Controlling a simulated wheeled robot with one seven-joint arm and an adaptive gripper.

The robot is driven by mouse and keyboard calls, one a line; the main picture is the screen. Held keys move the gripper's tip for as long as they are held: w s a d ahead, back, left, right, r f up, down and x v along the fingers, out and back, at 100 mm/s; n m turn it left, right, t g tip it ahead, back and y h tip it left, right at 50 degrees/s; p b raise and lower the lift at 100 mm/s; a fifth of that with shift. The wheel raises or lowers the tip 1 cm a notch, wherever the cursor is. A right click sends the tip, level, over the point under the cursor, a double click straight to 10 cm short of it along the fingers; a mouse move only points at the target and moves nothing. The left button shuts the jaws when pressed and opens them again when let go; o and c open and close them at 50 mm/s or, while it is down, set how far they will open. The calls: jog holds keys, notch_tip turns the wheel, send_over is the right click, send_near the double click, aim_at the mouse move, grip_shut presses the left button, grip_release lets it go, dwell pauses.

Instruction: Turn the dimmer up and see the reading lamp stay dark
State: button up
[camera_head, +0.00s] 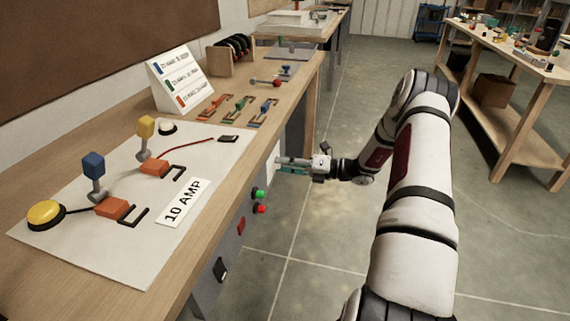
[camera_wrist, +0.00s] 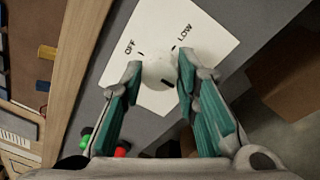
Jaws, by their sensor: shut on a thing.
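The dimmer is a round white knob (camera_wrist: 157,74) on a white plate (camera_wrist: 205,22) marked OFF and LOW. A dark mark shows on the knob's lower right side, away from both printed words. My gripper (camera_wrist: 160,66) is shut on the knob, one teal finger at each side. In the head view my gripper (camera_head: 281,163) reaches the white plate (camera_head: 271,168) on the bench's front panel, and the knob is hidden. On the mat are a yellow dome (camera_head: 46,213) and a pale, unlit-looking dome (camera_head: 168,127). I cannot tell which is the reading lamp.
Green (camera_head: 258,194) and red (camera_head: 261,209) buttons sit on the panel close below my gripper. The bench (camera_head: 205,225) carries a 10 AMP card (camera_head: 184,202), lever switches and a sign (camera_head: 180,80). The floor (camera_head: 320,220) by the bench is clear.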

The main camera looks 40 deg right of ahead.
jog(key=shift+f, duration=0.1)
jog(key=o, duration=1.2)
jog(key=shift+c, duration=0.2)
jog(key=v, duration=1.2)
